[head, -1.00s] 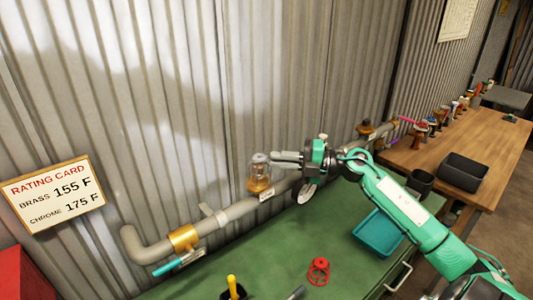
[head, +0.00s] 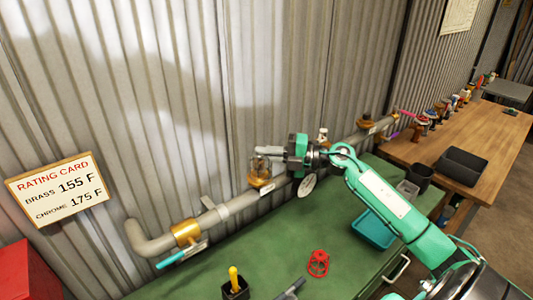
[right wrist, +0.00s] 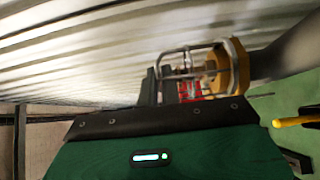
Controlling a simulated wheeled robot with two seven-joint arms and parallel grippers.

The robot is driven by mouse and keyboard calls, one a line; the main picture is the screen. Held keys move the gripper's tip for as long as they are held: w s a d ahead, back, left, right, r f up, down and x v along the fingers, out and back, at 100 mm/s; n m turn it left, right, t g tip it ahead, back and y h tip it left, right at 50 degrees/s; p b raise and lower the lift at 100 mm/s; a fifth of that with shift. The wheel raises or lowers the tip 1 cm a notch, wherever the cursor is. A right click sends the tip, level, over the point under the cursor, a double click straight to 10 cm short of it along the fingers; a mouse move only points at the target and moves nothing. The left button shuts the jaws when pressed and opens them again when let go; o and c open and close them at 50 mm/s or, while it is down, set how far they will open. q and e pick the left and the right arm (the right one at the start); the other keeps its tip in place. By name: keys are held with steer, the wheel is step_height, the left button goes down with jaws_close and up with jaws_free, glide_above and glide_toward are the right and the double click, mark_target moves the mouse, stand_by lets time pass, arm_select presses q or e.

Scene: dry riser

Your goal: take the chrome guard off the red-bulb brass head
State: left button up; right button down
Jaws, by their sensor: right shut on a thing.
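The brass head (head: 260,183) stands upright on the grey pipe by the corrugated wall. In the right wrist view its brass base (right wrist: 236,66) shows at the upper right, with a red bulb (right wrist: 190,89) beside it. The wire chrome guard (right wrist: 170,52) is around the bulb, close against the brass base. My right gripper (head: 267,151) reaches in from the right and is shut on the guard near its top. Its fingers cover part of the guard in the head view. My left gripper is not in view.
A gauge (head: 307,185) hangs on the pipe just right of the head. The green bench (head: 270,240) below holds a red handwheel (head: 318,262), a teal tray (head: 373,230) and a black cup (head: 235,289). A rating card (head: 58,189) is on the wall at left.

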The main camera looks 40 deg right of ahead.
steer(key=shift+r, duration=0.15)
steer(key=shift+r+p, duration=3.45)
steer(key=shift+r, duration=0.55)
steer(key=shift+r, duration=0.25)
step_height(320, 180, up, 4)
steer(key=p, duration=0.3)
steer(key=shift+f, duration=0.15)
